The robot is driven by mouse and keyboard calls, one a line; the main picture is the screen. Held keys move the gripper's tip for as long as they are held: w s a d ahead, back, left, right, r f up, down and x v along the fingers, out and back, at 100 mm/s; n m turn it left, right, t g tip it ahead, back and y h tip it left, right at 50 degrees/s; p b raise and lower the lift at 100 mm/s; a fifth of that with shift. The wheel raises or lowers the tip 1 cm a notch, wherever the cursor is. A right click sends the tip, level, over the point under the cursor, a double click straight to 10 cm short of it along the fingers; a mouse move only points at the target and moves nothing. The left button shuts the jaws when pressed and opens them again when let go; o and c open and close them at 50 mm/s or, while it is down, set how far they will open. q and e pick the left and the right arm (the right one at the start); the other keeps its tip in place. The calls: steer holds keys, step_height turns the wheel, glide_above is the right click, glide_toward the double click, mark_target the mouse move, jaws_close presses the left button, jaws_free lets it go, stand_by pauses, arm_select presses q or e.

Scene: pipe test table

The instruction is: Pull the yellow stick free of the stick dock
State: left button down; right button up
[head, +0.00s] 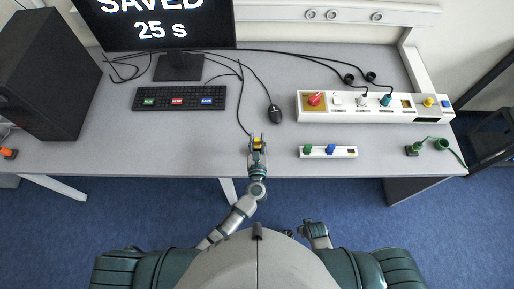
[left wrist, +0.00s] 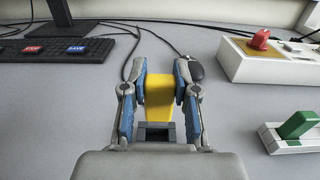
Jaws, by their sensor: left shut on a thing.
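My left gripper (head: 257,143) is shut on the yellow stick (head: 258,142), over the grey table near its front edge. In the left wrist view the yellow stick (left wrist: 159,92) sits between the two fingers of my left gripper (left wrist: 160,90). The white stick dock (head: 341,156) stands apart, to the right of the gripper, with a green stick (head: 308,149) and a blue stick (head: 331,149) in it. Its right end has a dark slot with a yellow mark and no stick showing. What seems to be my right gripper (head: 318,234) is low, near my body; its fingers are unclear.
A white panel (head: 350,116) with a red knob and several plugs stands behind the dock. A keyboard (head: 179,98), a mouse (head: 274,113) and cables lie behind the left gripper. A green plug (head: 414,149) is at the right. The front left of the table is clear.

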mark_target(257, 139)
arm_select(q)
steer(key=shift+r+p, duration=2.5)
steer(key=shift+r, duration=0.65)
